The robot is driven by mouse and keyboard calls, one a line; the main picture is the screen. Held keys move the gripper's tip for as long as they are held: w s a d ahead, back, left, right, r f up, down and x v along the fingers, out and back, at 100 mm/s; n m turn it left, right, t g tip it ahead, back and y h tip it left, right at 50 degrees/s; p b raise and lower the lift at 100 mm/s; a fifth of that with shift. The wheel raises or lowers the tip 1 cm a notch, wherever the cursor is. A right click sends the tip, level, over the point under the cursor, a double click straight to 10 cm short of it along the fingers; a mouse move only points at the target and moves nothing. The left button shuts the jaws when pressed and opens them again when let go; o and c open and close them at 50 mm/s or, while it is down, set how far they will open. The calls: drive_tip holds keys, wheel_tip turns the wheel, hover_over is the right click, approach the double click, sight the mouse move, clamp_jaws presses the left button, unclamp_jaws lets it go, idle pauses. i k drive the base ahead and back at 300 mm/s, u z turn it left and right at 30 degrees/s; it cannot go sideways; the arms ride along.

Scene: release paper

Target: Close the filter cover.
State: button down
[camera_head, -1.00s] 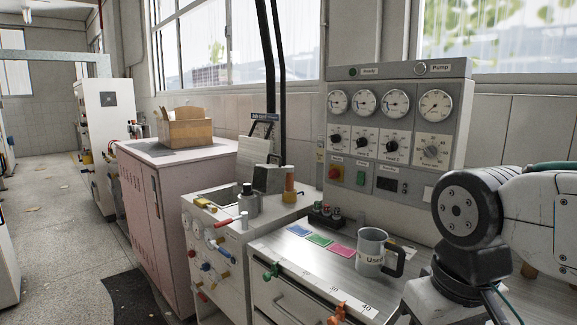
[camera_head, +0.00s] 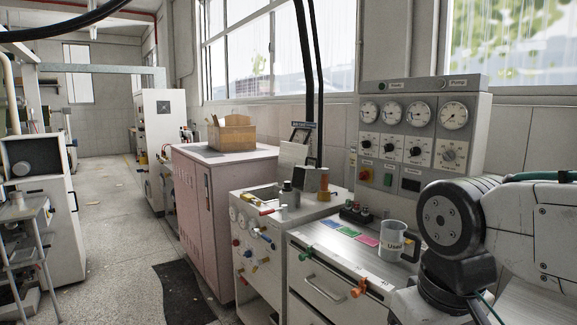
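I cannot pick out the filter cover for certain in the head view. A low white machine (camera_head: 262,262) with several coloured valves and gauges on its front stands in the middle. On its top are small metal and orange parts, and a pale upright panel (camera_head: 293,153) rises at its back; I cannot tell whether any of these is the cover. My arm fills the lower right, in front of the bench. My gripper is not in view.
A grey bench (camera_head: 345,262) holds a mug (camera_head: 394,241) and coloured cards below a gauge panel (camera_head: 420,140). A pink cabinet (camera_head: 215,215) carries a cardboard box (camera_head: 231,134). A dark mat (camera_head: 185,292) lies on open floor. A trolley (camera_head: 25,215) stands at the left.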

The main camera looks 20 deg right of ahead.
sight(307, 173)
drive_tip(key=u, duration=0.2)
drive_tip(key=i, duration=1.15)
drive_tip(key=z, duration=0.7)
